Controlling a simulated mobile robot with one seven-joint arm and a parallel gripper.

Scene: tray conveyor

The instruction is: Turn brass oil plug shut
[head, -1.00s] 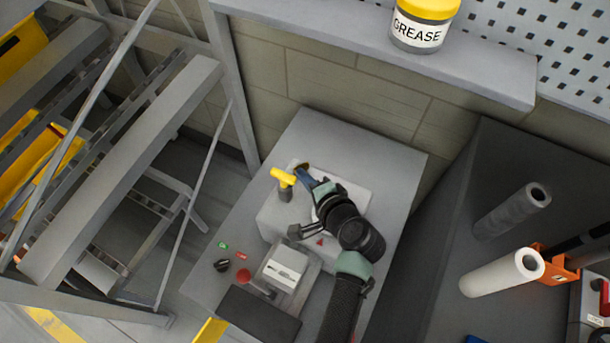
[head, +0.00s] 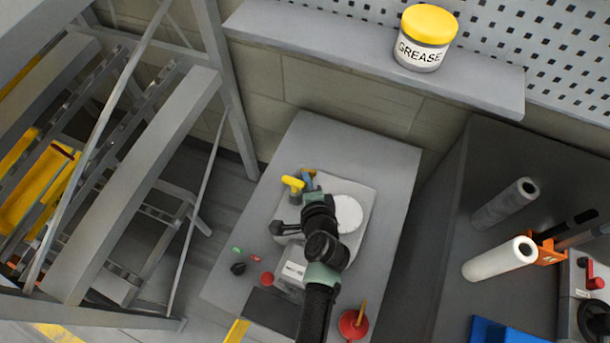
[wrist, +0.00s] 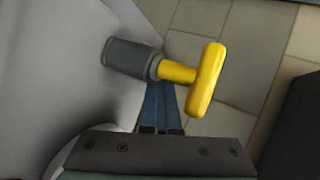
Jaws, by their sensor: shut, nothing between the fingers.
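The brass oil plug (head: 311,172) is a small dull-gold piece at the back of the grey machine housing, partly covered by my fingers in the head view. I cannot make it out in the wrist view. My gripper (head: 307,183) is shut and empty, its blue fingertips right beside the plug. Whether they touch it I cannot tell. The closed fingers also show in the wrist view (wrist: 161,108), with their tips passing behind a yellow T-handle. That yellow T-handle (head: 292,183) stands on a dark grey stem just left of my fingers; it is large in the wrist view (wrist: 206,79).
A white disc (head: 348,213) lies on the housing. A red button (head: 267,279) and small green and red parts sit at the front left. A red funnel-like piece (head: 353,324) is at the front right. A wall and shelf with a grease tub (head: 424,55) stand behind.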

